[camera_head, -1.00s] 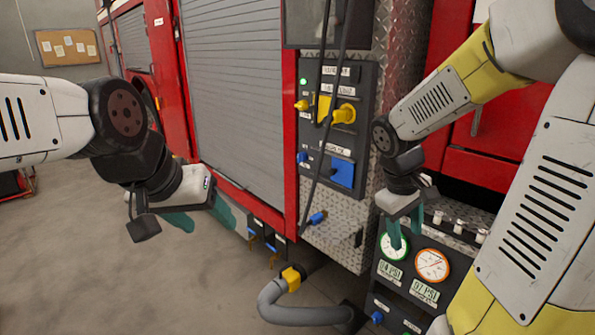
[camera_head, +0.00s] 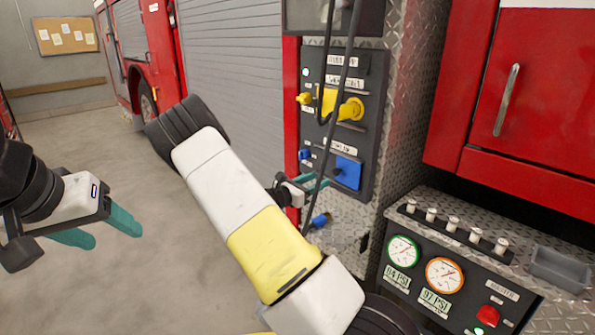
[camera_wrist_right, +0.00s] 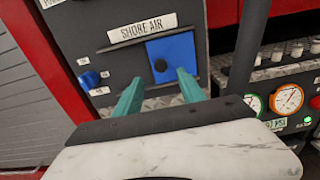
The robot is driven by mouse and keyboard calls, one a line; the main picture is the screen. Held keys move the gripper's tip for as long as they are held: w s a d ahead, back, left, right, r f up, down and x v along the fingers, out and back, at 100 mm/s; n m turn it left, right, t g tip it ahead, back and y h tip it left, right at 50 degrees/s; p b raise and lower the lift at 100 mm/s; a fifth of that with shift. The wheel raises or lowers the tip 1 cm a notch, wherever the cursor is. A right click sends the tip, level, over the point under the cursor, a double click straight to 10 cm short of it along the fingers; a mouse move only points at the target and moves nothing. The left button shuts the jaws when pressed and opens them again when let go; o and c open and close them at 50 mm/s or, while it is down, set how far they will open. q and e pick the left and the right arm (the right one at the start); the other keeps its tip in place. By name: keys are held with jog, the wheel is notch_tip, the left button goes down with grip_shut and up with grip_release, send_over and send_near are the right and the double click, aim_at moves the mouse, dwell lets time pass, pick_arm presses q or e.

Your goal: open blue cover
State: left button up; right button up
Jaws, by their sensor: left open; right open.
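The blue cover (camera_head: 347,172) is a flat square plate low on the dark panel, under a white label; it looks closed. My right gripper (camera_head: 318,184) is open and empty just in front of and left of the cover in the head view. My left gripper (camera_head: 114,237) is open and empty over the floor at the left.
A blue knob (camera_wrist_right: 90,80) sits left of the cover. Black cables (camera_head: 330,110) hang across the panel. A yellow valve (camera_head: 350,108) is above. The gauge console (camera_head: 425,265) stands at right. The floor at left is clear.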

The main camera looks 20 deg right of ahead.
aim_at(335, 172)
jog(key=x, duration=0.7)
jog(key=shift+w+d, duration=0.15)
jog(key=shift+d, duration=0.2)
grip_shut()
dwell(1.0)
